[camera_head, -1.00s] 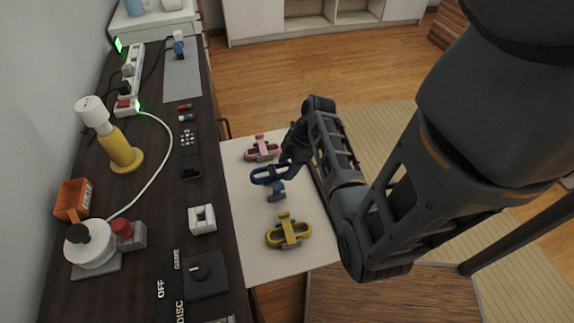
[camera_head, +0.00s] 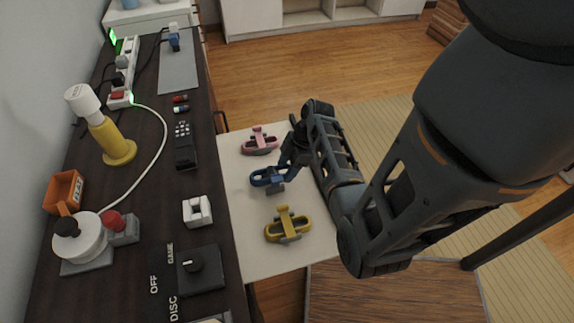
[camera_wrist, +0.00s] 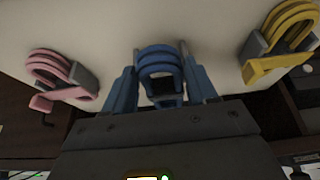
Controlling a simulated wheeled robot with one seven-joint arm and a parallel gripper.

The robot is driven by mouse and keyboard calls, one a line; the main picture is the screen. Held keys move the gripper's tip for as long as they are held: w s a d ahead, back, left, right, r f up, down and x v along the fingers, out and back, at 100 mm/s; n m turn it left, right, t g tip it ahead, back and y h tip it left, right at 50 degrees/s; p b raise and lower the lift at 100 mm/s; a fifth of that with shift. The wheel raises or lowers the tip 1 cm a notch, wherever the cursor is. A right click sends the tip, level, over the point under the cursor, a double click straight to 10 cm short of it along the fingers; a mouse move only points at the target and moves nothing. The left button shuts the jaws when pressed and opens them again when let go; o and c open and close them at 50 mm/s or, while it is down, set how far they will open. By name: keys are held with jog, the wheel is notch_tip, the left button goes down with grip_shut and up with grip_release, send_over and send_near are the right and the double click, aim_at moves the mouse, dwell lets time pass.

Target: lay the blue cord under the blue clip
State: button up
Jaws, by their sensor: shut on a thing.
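The blue cord (camera_head: 262,178), a flat oval coil, is in my gripper (camera_head: 283,170) over the pale board. In the wrist view the coil (camera_wrist: 160,57) sits between the two fingers of my gripper (camera_wrist: 160,85), which is shut on it. The blue clip (camera_head: 273,187), with a grey base, is right at the cord in the head view, partly hidden by it. I cannot tell whether the cord lies under the clip's arm or on top of it.
A pink cord with its clip (camera_head: 260,142) lies behind, and a yellow cord with its clip (camera_head: 287,228) lies in front, both on the pale board (camera_head: 240,215). The dark desk (camera_head: 150,215) on the left holds a power strip, a yellow lamp and a white pot.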

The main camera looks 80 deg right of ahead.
notch_tip(320, 180, down, 2)
jog(key=shift+f+b, duration=0.1)
jog(key=shift+b, duration=0.5)
jog(key=shift+s+a+f+b, duration=0.15)
jog(key=shift+f+b, duration=0.2)
jog(key=shift+f, duration=0.15)
jog(key=shift+s+a+f+b, duration=0.1)
jog(key=shift+s+f+b, duration=0.05)
jog(key=shift+f+b, duration=0.25)
jog(key=shift+f, duration=0.1)
jog(key=o, duration=1.2)
jog(key=shift+d, duration=0.1)
jog(key=shift+c, duration=0.2)
jog(key=w+d+v, duration=0.1)
jog(key=w+v, duration=0.1)
jog(key=v, duration=0.8)
jog(key=shift+r+t+p, duration=0.3)
jog(key=shift+p, duration=0.1)
jog(key=shift+s, duration=0.1)
